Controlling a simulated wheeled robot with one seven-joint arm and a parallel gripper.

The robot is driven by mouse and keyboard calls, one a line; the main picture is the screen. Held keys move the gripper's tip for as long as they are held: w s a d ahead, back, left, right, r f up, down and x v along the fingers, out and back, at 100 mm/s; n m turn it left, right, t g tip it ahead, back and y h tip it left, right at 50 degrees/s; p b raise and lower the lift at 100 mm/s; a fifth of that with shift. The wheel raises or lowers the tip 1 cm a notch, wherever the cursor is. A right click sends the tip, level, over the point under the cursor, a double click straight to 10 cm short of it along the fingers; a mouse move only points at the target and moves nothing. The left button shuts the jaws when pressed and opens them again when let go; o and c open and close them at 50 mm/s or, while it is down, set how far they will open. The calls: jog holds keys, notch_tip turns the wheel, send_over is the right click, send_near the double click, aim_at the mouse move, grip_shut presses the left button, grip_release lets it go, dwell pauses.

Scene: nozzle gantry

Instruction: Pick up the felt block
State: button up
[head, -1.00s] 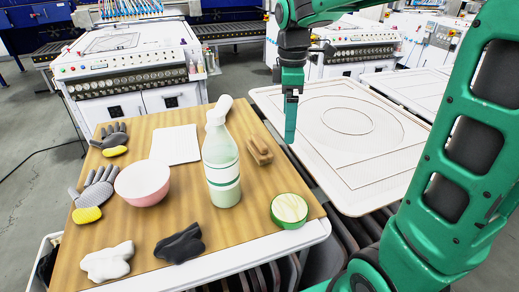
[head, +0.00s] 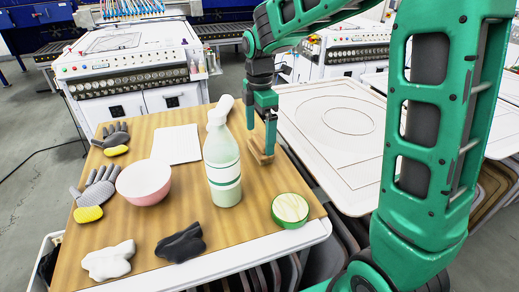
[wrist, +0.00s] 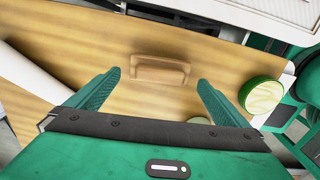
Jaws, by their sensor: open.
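The wrist view shows the two fingers (wrist: 158,82) spread wider than the block. I cannot tell the exact height of the fingertips above the table.
A green tape roll (head: 290,210) lies nearer the front edge. A pink bowl (head: 144,182), gloves (head: 95,193), a white sheet (head: 176,144) and two crumpled cloths (head: 181,243) lie farther left.

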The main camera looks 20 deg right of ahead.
aim_at(260, 140)
jog(key=shift+d+f, duration=0.15)
jog(key=shift+f, duration=1.65)
jog(key=c, duration=1)
jog(key=shift+r, duration=0.15)
